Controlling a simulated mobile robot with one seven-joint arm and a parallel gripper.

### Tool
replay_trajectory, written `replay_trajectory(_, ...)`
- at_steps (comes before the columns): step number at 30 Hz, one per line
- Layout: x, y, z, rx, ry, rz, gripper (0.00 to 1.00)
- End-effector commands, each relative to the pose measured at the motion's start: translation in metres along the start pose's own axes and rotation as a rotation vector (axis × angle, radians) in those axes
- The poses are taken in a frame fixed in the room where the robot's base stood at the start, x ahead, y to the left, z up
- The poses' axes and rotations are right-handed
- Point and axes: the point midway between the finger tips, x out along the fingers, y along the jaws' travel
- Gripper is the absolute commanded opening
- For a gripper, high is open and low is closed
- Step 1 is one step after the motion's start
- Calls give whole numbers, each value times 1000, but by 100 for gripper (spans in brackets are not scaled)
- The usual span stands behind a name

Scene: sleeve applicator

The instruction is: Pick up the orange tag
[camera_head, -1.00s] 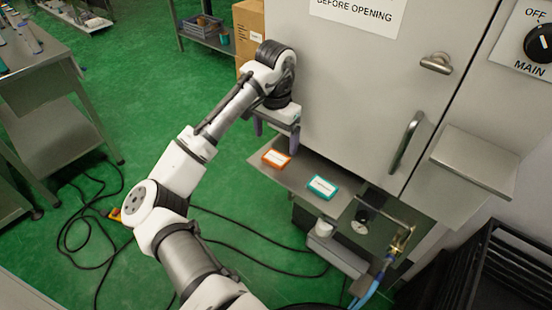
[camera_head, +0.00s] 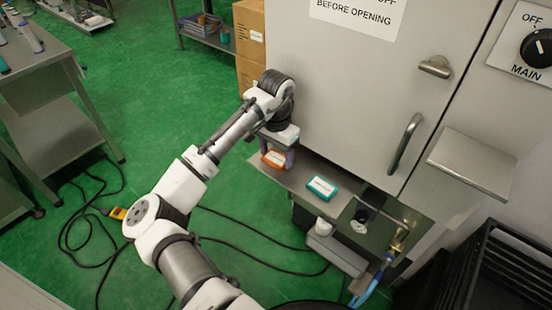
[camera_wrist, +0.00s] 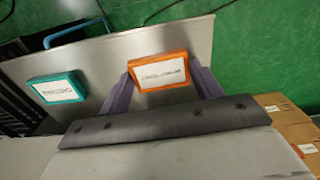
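The orange tag (camera_head: 274,159) lies on the narrow metal shelf (camera_head: 299,178) at the front of the grey cabinet. It has a white label and also shows in the wrist view (camera_wrist: 160,72). My gripper (camera_head: 277,158) is lowered over it. In the wrist view my gripper's two purple fingers (camera_wrist: 158,90) stand apart, one at each side of the tag. They look open; whether they touch the tag's sides I cannot tell. The teal tag (camera_head: 322,188) lies on the same shelf, to the right of the orange one in the head view.
The cabinet door (camera_head: 345,85) rises right behind the shelf, with a bar handle (camera_head: 405,143). Cables lie on the green floor (camera_head: 190,110). Cardboard boxes (camera_head: 250,45) stand beside the cabinet.

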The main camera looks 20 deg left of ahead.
Motion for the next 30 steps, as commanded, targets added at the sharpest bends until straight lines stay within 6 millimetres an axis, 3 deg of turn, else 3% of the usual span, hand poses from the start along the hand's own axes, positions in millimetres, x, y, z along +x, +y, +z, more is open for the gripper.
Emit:
replay_trajectory(1, 0, 0, 0, 0, 0, 0, 58)
replay_trajectory(5, 0, 0, 0, 0, 0, 0, 41)
replay_trajectory(16, -5, 0, 0, 0, 2, 0, 41)
replay_trajectory(24, -36, 0, -1, 1, 4, -1, 41)
replay_trajectory(30, -34, -4, 44, -3, 1, -3, 41)
